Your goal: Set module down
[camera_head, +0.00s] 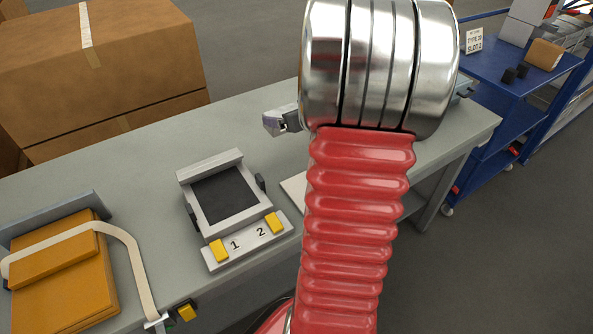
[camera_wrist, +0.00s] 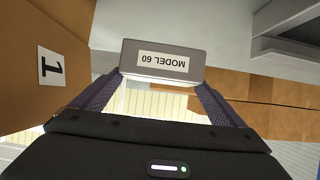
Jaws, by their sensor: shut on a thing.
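In the wrist view a grey module (camera_wrist: 133,57) carries a white label reading MODEL 60, upside down in the picture. My gripper (camera_wrist: 160,79) has its two dark fingers at the module's two sides and is shut on it. A grey fixture (camera_head: 189,178) with a dark recess stands on the bench (camera_head: 60,182). Its front strip has the numbers 1 and 2 and two yellow blocks.
A large cardboard box (camera_head: 100,75) stands at the back left. An orange stack (camera_head: 60,285) under a pale strap lies at the left. A blue cart (camera_head: 510,75) with a sign and small items stands right.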

